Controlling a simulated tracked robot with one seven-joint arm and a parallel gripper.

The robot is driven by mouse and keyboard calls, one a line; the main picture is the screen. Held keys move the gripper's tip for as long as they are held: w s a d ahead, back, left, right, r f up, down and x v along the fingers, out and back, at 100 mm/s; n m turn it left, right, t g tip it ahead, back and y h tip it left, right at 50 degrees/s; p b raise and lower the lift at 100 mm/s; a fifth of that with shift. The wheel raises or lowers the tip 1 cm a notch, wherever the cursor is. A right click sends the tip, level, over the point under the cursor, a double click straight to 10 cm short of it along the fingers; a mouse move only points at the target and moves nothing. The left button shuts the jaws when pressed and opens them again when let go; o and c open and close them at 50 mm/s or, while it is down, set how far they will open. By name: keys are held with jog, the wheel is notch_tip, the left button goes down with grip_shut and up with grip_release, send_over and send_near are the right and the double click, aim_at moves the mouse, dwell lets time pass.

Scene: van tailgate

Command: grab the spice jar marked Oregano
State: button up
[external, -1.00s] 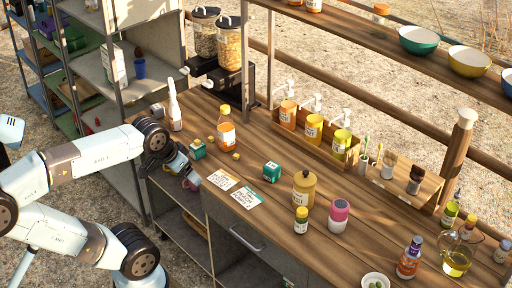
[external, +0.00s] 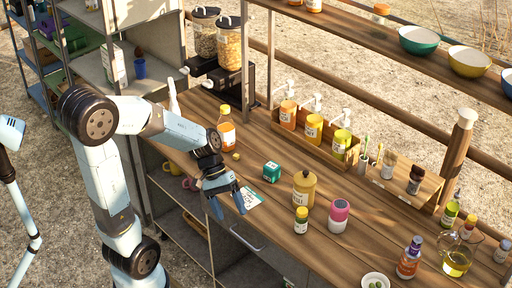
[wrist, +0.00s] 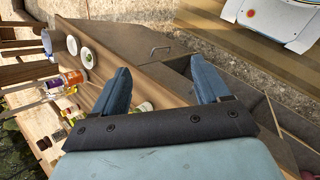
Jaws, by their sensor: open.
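Several small labelled containers stand on the wooden counter, and I cannot read Oregano on any of them. A small jar with a yellow-green lid (external: 301,220) stands near the counter's front edge, beside a larger yellow canister (external: 304,190). A dark-lidded jar (external: 415,181) stands in the rack at the right. My gripper (external: 229,208) is open and empty, pointing down over the counter's front edge, left of the small jar. In the wrist view its two blue fingers (wrist: 160,85) are spread wide with nothing between them but the cabinet front behind.
A pink-lidded jar (external: 339,216) stands right of the small jar. Pump bottles stand in a wooden box (external: 359,162) at the back. Bare counter lies at the middle right.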

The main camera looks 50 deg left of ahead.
jog(key=w+d+f+n+h, duration=0.2)
jog(key=w+f+n+h, duration=0.2)
jog(key=n+t+h, duration=0.4)
jog(key=n+t, duration=0.6)
jog(key=n, duration=0.4)
send_near(306, 231)
jog(key=a+r, duration=0.1)
jog(key=s+a+r, duration=0.1)
jog(key=r, duration=0.1)
jog(key=s+a+r, duration=0.1)
jog(key=shift+a+r, duration=0.2)
jog(key=x, duration=0.8)
jog(key=shift+n, duration=0.3)
jog(key=shift+w+x, duration=0.25)
jog(key=shift+x, duration=2.65)
jog(key=shift+a, duration=0.15)
jog(key=shift+c, duration=0.3)
jog(key=c, duration=1)
jog(key=shift+c, duration=0.2)
